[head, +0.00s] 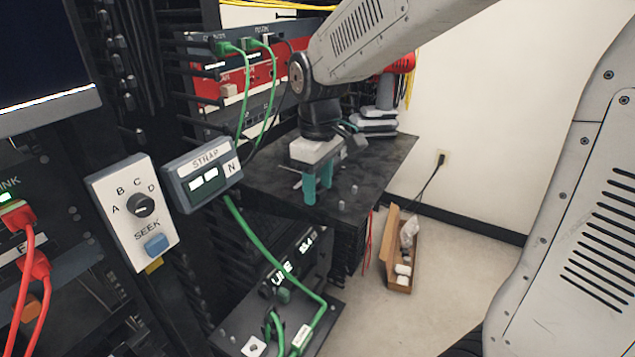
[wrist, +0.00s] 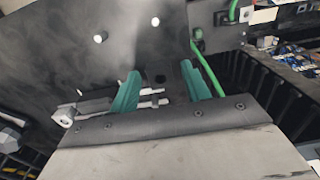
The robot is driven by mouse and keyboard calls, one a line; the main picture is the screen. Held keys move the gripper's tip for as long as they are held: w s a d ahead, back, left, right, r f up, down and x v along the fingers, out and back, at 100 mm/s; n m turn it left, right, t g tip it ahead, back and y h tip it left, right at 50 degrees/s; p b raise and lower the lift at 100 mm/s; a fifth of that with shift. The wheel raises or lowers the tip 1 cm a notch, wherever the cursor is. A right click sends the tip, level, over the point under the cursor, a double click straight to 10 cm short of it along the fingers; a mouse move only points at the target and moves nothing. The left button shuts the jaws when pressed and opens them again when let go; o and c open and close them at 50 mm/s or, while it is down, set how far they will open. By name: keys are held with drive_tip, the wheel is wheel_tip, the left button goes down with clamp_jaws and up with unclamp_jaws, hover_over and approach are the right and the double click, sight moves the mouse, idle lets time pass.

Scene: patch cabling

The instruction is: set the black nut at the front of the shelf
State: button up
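My gripper (head: 317,190), with two teal fingers, points down over the dark shelf (head: 378,165) in the head view. In the wrist view its fingers (wrist: 160,85) stand well apart, with nothing clearly held between them. The shelf's dark top (wrist: 60,55) shows beyond the fingertips. I cannot make out the black nut with certainty. A small dark spot shows on the dark surface between the fingers in the wrist view, too faint to name.
Pale pegs (head: 354,188) stand on the shelf, and light metal tools (wrist: 85,108) lie by the fingers. Green cables (head: 262,240) hang left of the gripper. A STRAP display box (head: 203,174) is at left. An open cardboard box (head: 401,250) sits on the floor.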

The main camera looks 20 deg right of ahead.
drive_tip(key=shift+r, duration=0.1)
wheel_tip(320, 180, up, 12)
drive_tip(key=s+d+f+m, duration=0.2)
drive_tip(key=s+f+m, duration=0.1)
drive_tip(key=s, duration=0.8)
drive_tip(key=s+d+f+m+t, duration=0.1)
drive_tip(key=s+f+m, duration=0.3)
drive_tip(key=s, duration=0.7)
drive_tip(key=shift+d+f, duration=0.4)
drive_tip(key=shift+d, duration=0.15)
